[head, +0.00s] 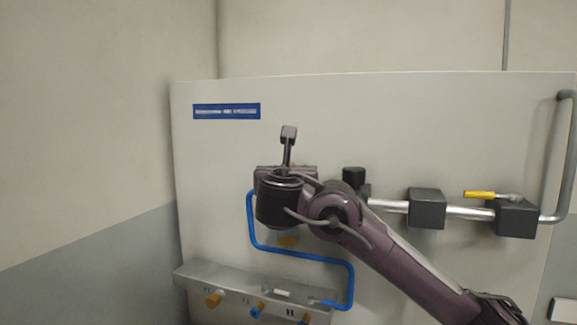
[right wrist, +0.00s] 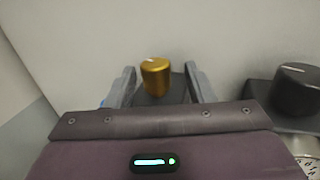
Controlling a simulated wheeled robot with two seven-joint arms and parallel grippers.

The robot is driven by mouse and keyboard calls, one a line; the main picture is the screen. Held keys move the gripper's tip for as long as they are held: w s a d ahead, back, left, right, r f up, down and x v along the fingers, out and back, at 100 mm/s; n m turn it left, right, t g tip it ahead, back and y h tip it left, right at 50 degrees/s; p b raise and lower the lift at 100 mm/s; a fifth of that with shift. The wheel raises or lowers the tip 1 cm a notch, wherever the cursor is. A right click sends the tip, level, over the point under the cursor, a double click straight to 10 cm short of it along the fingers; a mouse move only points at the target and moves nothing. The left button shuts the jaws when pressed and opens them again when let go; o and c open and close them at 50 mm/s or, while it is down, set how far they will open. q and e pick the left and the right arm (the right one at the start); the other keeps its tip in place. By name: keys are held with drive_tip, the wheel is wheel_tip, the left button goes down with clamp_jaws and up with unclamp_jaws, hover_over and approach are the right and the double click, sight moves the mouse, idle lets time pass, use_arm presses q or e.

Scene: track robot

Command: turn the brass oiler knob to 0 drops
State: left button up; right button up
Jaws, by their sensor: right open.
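The brass oiler knob (right wrist: 155,76) shows in the right wrist view as a short gold cylinder on a dark block (right wrist: 158,98). My right gripper (right wrist: 163,80) is open, with one grey finger on each side of the knob and visible gaps between. I cannot tell whether the fingers reach the knob's depth. In the head view my right arm and gripper (head: 287,165) come in from the right and cover nearly all of the oiler. The knob's drop marks cannot be read. My left gripper is not in view.
A black knob (right wrist: 297,88) stands right of the oiler. A silver pipe with dark blocks (head: 427,208) and a yellow lever (head: 479,194) runs right. A blue tube (head: 300,256) bends below to a grey manifold (head: 240,287) with brass and blue fittings.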

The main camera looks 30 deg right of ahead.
drive_tip(key=shift+w+d+f, duration=0.1)
drive_tip(key=shift+w+d, duration=0.1)
drive_tip(key=shift+w, duration=0.45)
drive_tip(key=shift+w+d, duration=0.2)
drive_tip(key=shift+w, duration=0.4)
drive_tip(key=shift+s+d, duration=0.1)
drive_tip(key=shift+s, duration=0.05)
drive_tip(key=shift+c, duration=2.3)
drive_tip(key=c, duration=0.5)
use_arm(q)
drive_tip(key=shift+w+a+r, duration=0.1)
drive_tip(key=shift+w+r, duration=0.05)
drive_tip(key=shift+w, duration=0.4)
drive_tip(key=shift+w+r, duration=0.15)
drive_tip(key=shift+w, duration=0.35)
